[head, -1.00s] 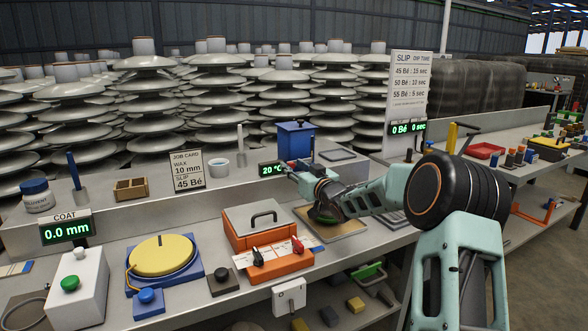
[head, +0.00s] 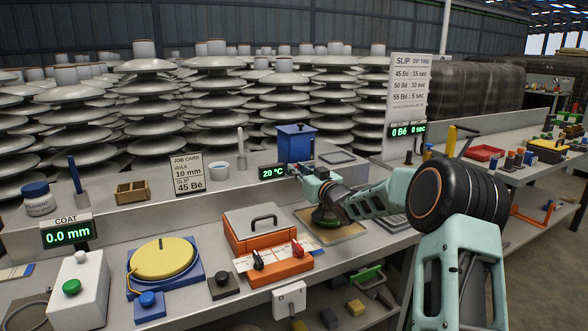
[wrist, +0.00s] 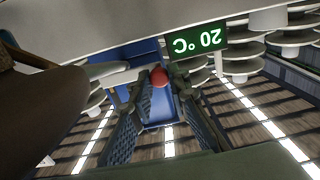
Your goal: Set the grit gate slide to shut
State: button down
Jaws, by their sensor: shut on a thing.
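A blue hopper (head: 296,143) with a lid stands at the back of the bench, beside the green 20 °C display (head: 272,171). In the wrist view the hopper's blue body (wrist: 152,112) shows behind a red knob (wrist: 159,76), which I take to be the grit gate slide's handle. My gripper (head: 299,172) is at the hopper's lower front. In the wrist view my gripper (wrist: 159,92) is shut on the red knob, with one finger on each side. The slide's plate is mostly hidden, so I cannot tell its position.
A tan mat (head: 334,231) lies under my arm. An orange box (head: 268,240) with a handle and two levers stands in front. A yellow turntable (head: 162,258) is at left. The dip-time sign (head: 408,85) stands right of the hopper.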

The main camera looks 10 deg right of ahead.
jog(key=shift+w+d+p, duration=0.2)
jog(key=shift+d, duration=0.45)
jog(key=shift+w+d+p, duration=0.15)
jog(key=shift+d+p, duration=0.05)
jog(key=shift+d, duration=0.45)
jog(key=shift+r, duration=0.1)
jog(key=c, duration=1.9)
grip_release()
jog(key=shift+d, duration=0.1)
jog(key=shift+o, duration=0.4)
jog(key=v, duration=1.2)
